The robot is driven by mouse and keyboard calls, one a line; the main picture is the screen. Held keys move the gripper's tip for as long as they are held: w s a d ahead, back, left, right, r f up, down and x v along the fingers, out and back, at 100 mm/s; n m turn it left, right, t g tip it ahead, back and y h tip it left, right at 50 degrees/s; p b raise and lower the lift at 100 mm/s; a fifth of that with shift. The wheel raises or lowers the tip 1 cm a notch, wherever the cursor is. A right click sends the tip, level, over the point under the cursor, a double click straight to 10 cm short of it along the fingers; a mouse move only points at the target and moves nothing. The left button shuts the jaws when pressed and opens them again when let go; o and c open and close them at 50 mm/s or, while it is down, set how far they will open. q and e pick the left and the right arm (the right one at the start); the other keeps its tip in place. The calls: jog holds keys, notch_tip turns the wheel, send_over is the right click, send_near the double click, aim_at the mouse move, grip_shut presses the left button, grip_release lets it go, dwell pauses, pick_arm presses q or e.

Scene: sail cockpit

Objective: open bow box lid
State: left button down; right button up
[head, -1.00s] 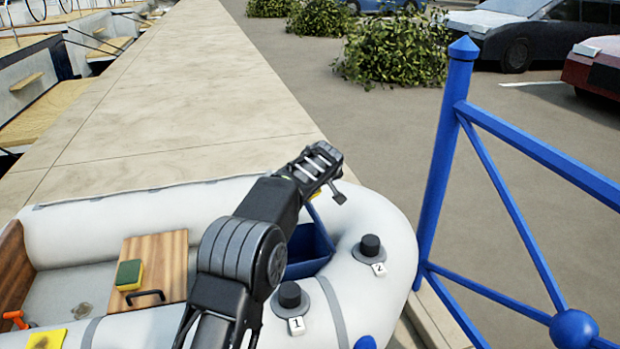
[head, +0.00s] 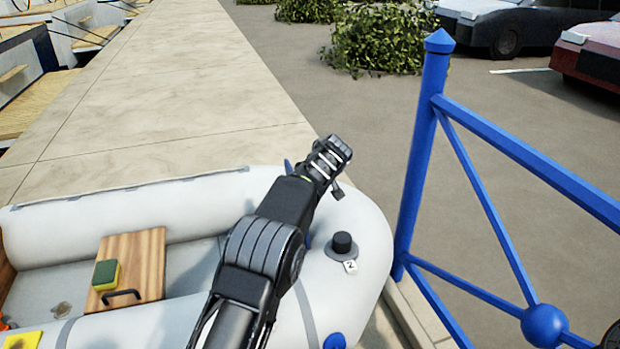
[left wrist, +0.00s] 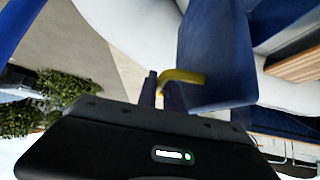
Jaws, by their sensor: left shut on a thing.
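The bow box lid (left wrist: 218,55) is a blue panel with a yellow handle (left wrist: 186,76), seen close up in the left wrist view. My left gripper (left wrist: 158,90) is shut on the yellow handle at the lid's edge. The lid stands tilted up, with a dark blue space beside it. In the head view my left gripper (head: 332,160) is over the dinghy's bow. My arm hides most of the box there, and only a small blue corner of the lid (head: 287,166) shows past it.
The grey inflatable dinghy (head: 130,192) holds a wooden seat (head: 149,258) with a green and yellow sponge (head: 106,274). A black knob (head: 342,243) labelled 2 sits on the bow tube. A blue railing (head: 421,160) stands to the right, and a pale quay (head: 170,100) lies behind.

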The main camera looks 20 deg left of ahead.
pick_arm(q)
jog(key=c, duration=1.5)
grip_release()
jog(key=b+v, duration=0.1)
jog(key=v, duration=0.6)
jog(key=shift+s+r+b, duration=0.25)
jog(key=shift+b, duration=0.1)
jog(key=shift+d+r, duration=0.1)
jog(key=shift+d, duration=0.1)
jog(key=d+v, duration=0.1)
jog(key=v, duration=0.7)
jog(key=shift+r+b, duration=0.2)
jog(key=shift+b, duration=0.25)
jog(key=shift+w+d, duration=0.1)
